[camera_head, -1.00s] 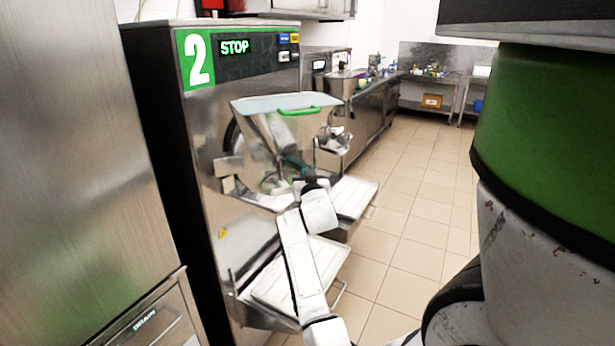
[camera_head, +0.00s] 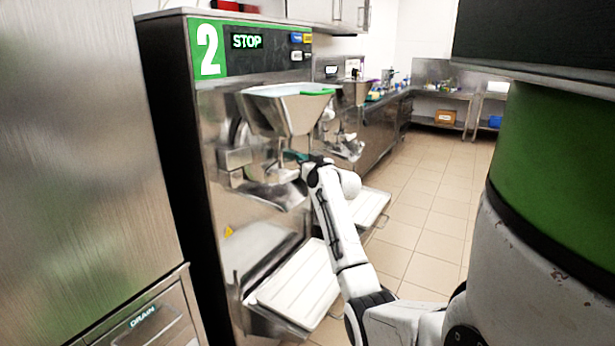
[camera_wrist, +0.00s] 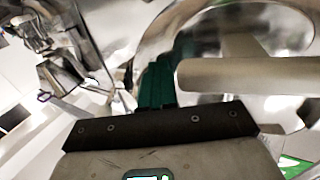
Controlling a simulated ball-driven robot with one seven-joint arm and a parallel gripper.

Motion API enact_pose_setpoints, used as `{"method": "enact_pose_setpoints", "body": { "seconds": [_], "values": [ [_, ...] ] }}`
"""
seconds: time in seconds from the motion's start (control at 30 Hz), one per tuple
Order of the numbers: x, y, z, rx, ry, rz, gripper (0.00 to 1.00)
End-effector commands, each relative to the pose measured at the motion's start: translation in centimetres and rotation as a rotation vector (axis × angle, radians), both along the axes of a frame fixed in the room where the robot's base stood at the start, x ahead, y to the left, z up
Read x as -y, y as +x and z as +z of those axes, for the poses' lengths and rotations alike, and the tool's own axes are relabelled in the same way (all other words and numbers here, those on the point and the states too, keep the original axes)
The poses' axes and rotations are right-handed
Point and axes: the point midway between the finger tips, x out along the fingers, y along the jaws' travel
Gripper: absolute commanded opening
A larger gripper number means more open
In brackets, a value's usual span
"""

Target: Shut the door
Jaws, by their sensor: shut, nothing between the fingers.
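The batch freezer marked 2 (camera_head: 222,105) stands left of centre, its display reading STOP. Its door assembly, with a steel hopper (camera_head: 290,112) on it, stands out from the machine's front, with a gap behind the hopper. A green handle (camera_head: 316,92) lies at the hopper's top. My gripper (camera_head: 298,157), with dark green fingers, is just below the hopper at the door's front. The fingers (camera_wrist: 157,85) are shut and empty in the wrist view, beside a grey bar (camera_wrist: 245,75) and curved shiny metal. I cannot tell whether they touch the door.
A white-topped shelf (camera_head: 298,284) juts out low below the door, under my arm. A second machine's similar shelf (camera_head: 368,207) is behind it. A steel cabinet (camera_head: 75,150) stands close at left. The tiled floor (camera_head: 430,205) to the right is clear.

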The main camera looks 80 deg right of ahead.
Motion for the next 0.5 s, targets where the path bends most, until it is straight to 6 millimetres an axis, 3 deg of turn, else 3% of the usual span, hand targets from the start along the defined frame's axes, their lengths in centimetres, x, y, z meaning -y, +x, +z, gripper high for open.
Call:
{"method": "enact_pose_setpoints", "body": {
  "seconds": [0.03, 0.5],
  "values": [
    [0.4, 0.4, -0.9, -0.001, -0.002, 0.021, 0.0],
    [2.6, 3.5, -0.6, 0.0, 0.0, 0.187, 0.0]
  ]
}}
